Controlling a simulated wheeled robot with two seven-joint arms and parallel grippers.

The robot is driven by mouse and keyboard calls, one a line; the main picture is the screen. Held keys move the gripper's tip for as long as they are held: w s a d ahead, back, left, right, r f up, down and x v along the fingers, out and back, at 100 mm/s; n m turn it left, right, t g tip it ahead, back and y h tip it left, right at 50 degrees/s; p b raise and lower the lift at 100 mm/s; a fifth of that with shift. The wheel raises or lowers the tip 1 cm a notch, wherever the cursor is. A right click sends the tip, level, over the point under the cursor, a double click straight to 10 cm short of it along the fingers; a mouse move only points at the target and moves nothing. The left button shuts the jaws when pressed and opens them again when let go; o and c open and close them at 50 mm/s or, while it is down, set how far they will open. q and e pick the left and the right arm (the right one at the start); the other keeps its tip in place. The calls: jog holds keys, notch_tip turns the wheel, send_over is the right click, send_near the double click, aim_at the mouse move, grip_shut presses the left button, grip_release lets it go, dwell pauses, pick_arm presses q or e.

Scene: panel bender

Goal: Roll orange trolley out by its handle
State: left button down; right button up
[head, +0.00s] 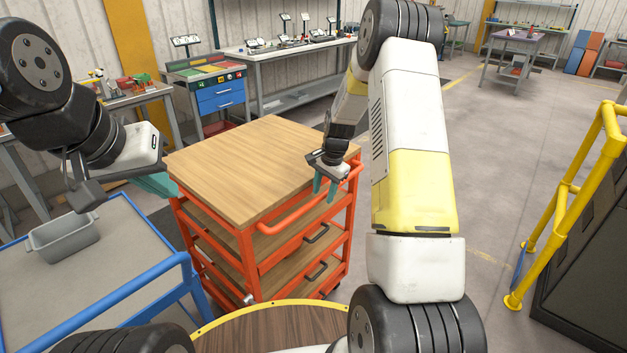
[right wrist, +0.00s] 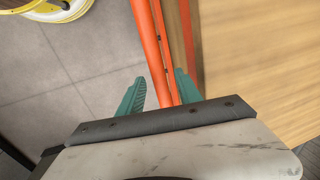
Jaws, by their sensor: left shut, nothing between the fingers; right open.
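The orange trolley (head: 245,247) stands in front of me, with a wooden top (head: 250,160) and wooden lower shelves. Its orange handle (head: 300,212) runs along the near right side. My right gripper (head: 325,186) is at the far right part of the handle, fingers pointing down. In the right wrist view the orange handle bar (right wrist: 155,50) runs between the two open teal fingers (right wrist: 157,92), which look apart from a firm grip. My left gripper (head: 155,182) is shut and empty, left of the trolley's top; its fingertips are partly hidden.
A blue-framed cart (head: 125,285) with a grey bin (head: 62,238) stands at the left, close to the trolley. A yellow rail (head: 560,200) is at the right. Workbenches (head: 290,55) line the back wall. The floor (head: 490,150) between trolley and rail is clear.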

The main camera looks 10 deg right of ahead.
jog(key=shift+c, duration=0.2)
grip_shut()
dwell(1.2)
